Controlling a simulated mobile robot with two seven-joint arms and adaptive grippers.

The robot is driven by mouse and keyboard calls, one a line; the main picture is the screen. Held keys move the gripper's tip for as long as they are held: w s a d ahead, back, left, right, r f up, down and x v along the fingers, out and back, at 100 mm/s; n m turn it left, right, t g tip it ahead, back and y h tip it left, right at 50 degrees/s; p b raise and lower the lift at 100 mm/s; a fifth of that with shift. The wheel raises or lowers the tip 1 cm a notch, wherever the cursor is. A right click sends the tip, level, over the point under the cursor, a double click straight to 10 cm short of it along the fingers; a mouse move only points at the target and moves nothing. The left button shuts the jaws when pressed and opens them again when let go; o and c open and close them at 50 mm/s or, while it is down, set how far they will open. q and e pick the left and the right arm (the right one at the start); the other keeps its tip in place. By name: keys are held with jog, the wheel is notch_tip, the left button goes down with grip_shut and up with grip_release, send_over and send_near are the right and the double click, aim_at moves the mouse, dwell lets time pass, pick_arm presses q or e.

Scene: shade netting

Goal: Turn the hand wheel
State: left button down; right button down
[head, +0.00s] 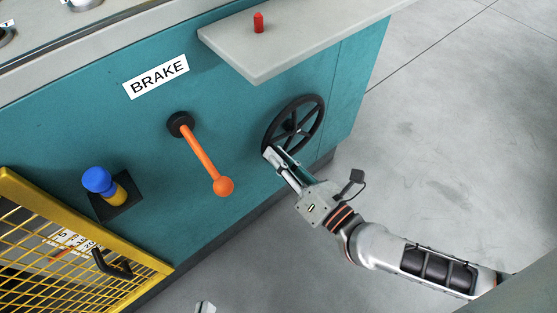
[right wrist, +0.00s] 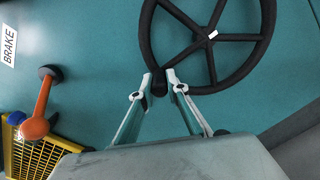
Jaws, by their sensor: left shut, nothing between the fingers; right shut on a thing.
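The black spoked hand wheel (head: 290,126) is mounted on the teal machine front, under the grey shelf. My right gripper (head: 271,153) is at the lower left of the wheel in the head view. In the right wrist view its fingertips (right wrist: 160,78) are closed on a black part at the wheel's lower-left rim. Whether this is the rim or a knob on it is hard to tell. My left gripper (head: 205,307) barely shows at the bottom edge, shut and empty.
An orange brake lever (head: 203,160) hangs left of the wheel, below the BRAKE label (head: 156,76). Further left are a blue-topped knob (head: 98,180) and a yellow mesh guard (head: 60,230). The grey shelf (head: 300,38) juts out above the wheel. The floor to the right is clear.

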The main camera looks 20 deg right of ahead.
jog(key=shift+r+m, duration=0.4)
jog(key=shift+r, duration=0.05)
dwell(0.3)
jog(key=c, duration=2)
grip_release()
